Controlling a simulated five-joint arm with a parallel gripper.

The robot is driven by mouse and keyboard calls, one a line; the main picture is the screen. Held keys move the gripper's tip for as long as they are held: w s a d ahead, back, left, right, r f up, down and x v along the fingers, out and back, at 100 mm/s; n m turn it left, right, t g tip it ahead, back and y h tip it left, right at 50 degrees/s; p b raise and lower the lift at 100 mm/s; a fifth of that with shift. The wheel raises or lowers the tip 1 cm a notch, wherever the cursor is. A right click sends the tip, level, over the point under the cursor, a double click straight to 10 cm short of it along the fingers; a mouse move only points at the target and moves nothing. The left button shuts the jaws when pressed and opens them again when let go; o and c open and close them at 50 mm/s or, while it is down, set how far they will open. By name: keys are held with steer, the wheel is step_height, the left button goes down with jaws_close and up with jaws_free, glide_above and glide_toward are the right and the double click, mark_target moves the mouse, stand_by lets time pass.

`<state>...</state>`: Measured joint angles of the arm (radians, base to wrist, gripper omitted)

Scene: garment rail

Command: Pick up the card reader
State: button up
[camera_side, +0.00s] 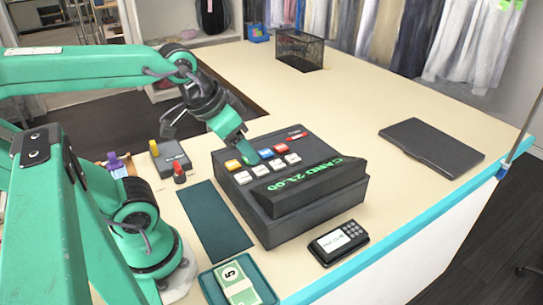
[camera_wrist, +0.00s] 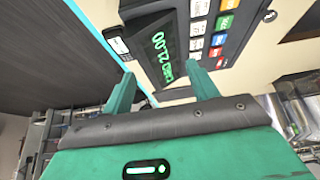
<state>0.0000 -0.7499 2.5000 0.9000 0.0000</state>
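The card reader (camera_side: 339,242) is a small dark handheld device with a lit screen and a grey keypad. It lies on the counter in front of the cash register, near the teal front edge. My gripper (camera_side: 246,160) is over the register's coloured keys, away from the reader. In the wrist view my gripper (camera_wrist: 160,78) has its two teal fingers spread with nothing held between them.
The black cash register (camera_side: 310,205) with a green "CARD" display stands behind the reader. A tray of banknotes (camera_side: 268,289) and a dark mat (camera_side: 214,221) are to the left. A closed dark laptop (camera_side: 432,147) lies at right. The counter right of the reader is clear.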

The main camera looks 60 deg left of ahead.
steer(key=o, duration=0.4)
steer(key=shift+r, duration=0.1)
step_height(320, 180, up, 5)
steer(key=g, duration=0.6)
glide_above(341, 237)
step_height(341, 237, down, 23)
steer(key=shift+f, duration=0.15)
stand_by(0.9)
steer(key=shift+f, duration=2.55)
